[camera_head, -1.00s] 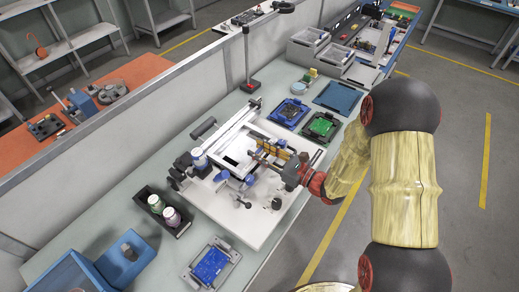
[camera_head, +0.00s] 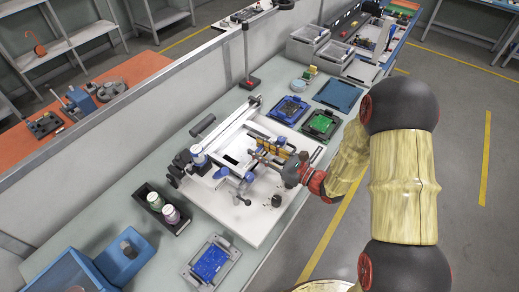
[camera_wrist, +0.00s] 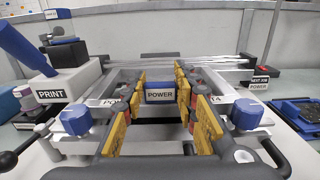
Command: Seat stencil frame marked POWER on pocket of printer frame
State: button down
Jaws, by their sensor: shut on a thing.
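The stencil frame's blue block marked POWER (camera_wrist: 159,92) sits between the yellow pads of my gripper (camera_wrist: 160,100) in the wrist view, and my gripper is shut on it. In the head view my gripper (camera_head: 274,152) is over the right side of the white printer (camera_head: 247,222). The silver printer frame (camera_wrist: 215,76) surrounds the fingers, with blue-topped knobs at its near corners. Labels on its near bar are partly hidden by the fingers. I cannot tell whether the stencil frame rests in the pocket.
A PRINT block (camera_wrist: 50,94) with a blue lever stands left. A NEXT JOB POWER sign (camera_wrist: 259,80) stands right. Blue (camera_head: 289,109) and green (camera_head: 320,124) board fixtures lie beyond the printer. A black tray with jars (camera_head: 164,208) and a blue board (camera_head: 210,262) lie nearer.

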jog(key=shift+f+b, duration=0.5)
jog(key=shift+f, duration=0.25)
dwell(0.8)
jog(key=c, duration=1.3)
grip_release()
jog(key=shift+c, duration=0.2)
jog(key=c, duration=0.3)
jog(key=shift+r, duration=0.1)
jog(key=shift+r+p, duration=2.75)
jog(key=shift+r, duration=0.65)
